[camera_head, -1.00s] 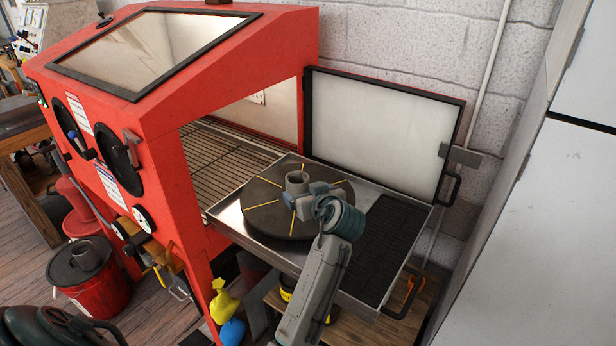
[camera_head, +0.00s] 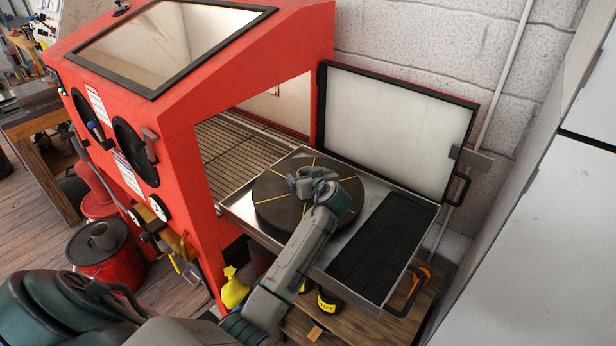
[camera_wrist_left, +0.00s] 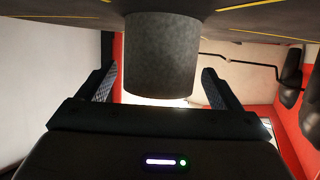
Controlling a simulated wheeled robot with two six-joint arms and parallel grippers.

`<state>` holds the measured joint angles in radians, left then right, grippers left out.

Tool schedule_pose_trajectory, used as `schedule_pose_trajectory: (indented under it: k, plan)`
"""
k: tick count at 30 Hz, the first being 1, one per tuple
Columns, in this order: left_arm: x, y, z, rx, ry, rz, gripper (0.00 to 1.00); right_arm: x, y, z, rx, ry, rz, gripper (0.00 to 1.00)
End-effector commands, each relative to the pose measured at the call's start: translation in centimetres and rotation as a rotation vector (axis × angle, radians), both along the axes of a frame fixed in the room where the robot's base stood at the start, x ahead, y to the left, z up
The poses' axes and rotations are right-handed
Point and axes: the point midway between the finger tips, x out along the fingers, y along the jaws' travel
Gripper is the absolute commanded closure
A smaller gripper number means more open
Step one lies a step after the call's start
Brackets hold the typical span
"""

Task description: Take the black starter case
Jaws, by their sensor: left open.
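The starter case (camera_wrist_left: 160,50) is a dark grey cylinder in the left wrist view, where the picture appears upside down. It stands on the round dark turntable (camera_head: 275,219), which has yellow lines. My left gripper (camera_head: 306,182) is at the middle of the turntable in the head view and mostly hides the case there. In the left wrist view its two fingers are open, one on each side of the case. I cannot tell whether either finger touches it. My right gripper is not in view.
The turntable sits on a metal tray (camera_head: 347,262) with a black slatted mat (camera_head: 383,248), outside the red cabinet's (camera_head: 185,150) side opening. The open door (camera_head: 395,120) stands behind the tray. A red bucket (camera_head: 108,262) is at the left. A yellow spray bottle (camera_head: 234,290) is below the tray.

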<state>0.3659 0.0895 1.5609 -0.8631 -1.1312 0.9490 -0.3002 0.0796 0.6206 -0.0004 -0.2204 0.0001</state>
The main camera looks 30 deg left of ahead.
Motion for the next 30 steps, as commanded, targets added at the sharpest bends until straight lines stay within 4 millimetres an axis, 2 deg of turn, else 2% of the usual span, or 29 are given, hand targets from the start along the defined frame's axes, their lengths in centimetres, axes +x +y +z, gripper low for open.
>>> schedule_pose_trajectory:
  k: [9, 20, 30]
  plan:
    - [0.29, 0.37, -0.23, 0.001, -0.001, -0.001, 0.16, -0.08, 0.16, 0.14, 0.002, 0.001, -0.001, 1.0]
    - [0.28, 0.36, -0.21, 0.001, -0.001, 0.0, 0.86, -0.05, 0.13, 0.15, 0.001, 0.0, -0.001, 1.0]
    - [0.46, 0.43, 0.27, 0.002, -0.004, -0.001, 0.86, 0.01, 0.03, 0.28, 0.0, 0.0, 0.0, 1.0]
